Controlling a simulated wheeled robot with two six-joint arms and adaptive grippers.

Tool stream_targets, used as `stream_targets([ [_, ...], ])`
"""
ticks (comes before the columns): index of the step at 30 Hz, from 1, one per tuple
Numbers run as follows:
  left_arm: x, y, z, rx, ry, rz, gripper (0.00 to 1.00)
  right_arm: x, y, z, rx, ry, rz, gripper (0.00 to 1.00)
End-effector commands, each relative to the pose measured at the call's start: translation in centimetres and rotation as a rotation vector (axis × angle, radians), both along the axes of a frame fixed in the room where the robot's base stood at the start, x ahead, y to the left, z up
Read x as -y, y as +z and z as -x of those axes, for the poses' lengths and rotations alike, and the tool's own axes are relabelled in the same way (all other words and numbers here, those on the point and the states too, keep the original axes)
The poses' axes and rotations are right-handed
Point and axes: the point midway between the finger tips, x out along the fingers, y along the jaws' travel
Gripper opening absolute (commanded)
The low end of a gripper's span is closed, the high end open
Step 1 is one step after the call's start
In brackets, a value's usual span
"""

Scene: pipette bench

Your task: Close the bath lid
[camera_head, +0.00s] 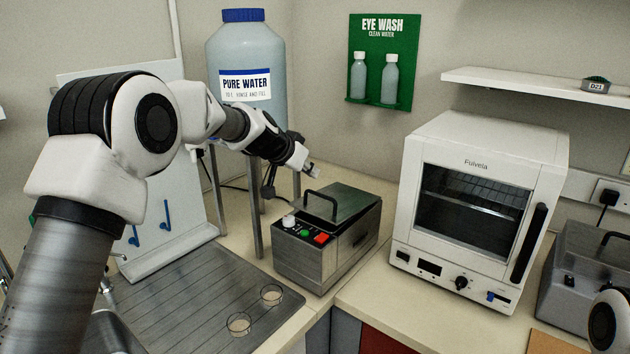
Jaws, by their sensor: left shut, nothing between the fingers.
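The bath is a metal box (308,262) with a white knob, green buttons and a red switch on its sloped front panel. Its dark green lid (352,205) with a black bar handle (322,204) lies over the top, flat or nearly so; I cannot tell whether it sits fully flush. My left gripper (313,171) is shut and empty, just behind and above the lid's far left edge, apparently apart from it. My right gripper is out of view; only a piece of my right arm shows at the lower right edge.
A white oven (480,140) stands right of the bath, and a grey box with a handle (585,275) beyond it. A pure water tank (245,60) on a stand is behind my left arm.

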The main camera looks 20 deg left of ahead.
Motion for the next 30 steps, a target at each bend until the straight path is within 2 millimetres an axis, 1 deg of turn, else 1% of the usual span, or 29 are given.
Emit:
stream_targets([
  [1,0.3,-0.4,-0.8,-0.002,0.000,-0.001,0.00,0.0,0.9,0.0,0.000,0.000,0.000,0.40],
  [3,0.7,-1.4,-1.9,-0.002,0.000,-0.001,0.00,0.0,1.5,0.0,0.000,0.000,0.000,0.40],
  [6,0.8,-3.5,-2.0,-0.003,0.001,0.002,0.00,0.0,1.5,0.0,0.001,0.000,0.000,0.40],
  [10,0.8,-5.1,-2.1,-0.001,0.001,0.001,0.00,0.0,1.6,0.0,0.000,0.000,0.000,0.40],
  [14,0.8,-5.6,-2.1,0.001,0.002,0.000,0.00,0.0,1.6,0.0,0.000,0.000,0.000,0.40],
  [22,0.8,-5.7,-2.1,0.001,0.002,-0.001,0.00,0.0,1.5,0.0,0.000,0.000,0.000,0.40],
  [23,0.8,-5.8,-2.1,0.001,0.002,-0.001,0.00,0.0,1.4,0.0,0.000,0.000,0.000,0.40],
  [26,0.8,-6.6,-2.0,0.001,0.001,0.000,0.00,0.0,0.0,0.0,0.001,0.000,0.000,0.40],
  [30,0.6,-8.2,-1.6,0.002,0.000,-0.001,0.00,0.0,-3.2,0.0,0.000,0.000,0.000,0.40],
])
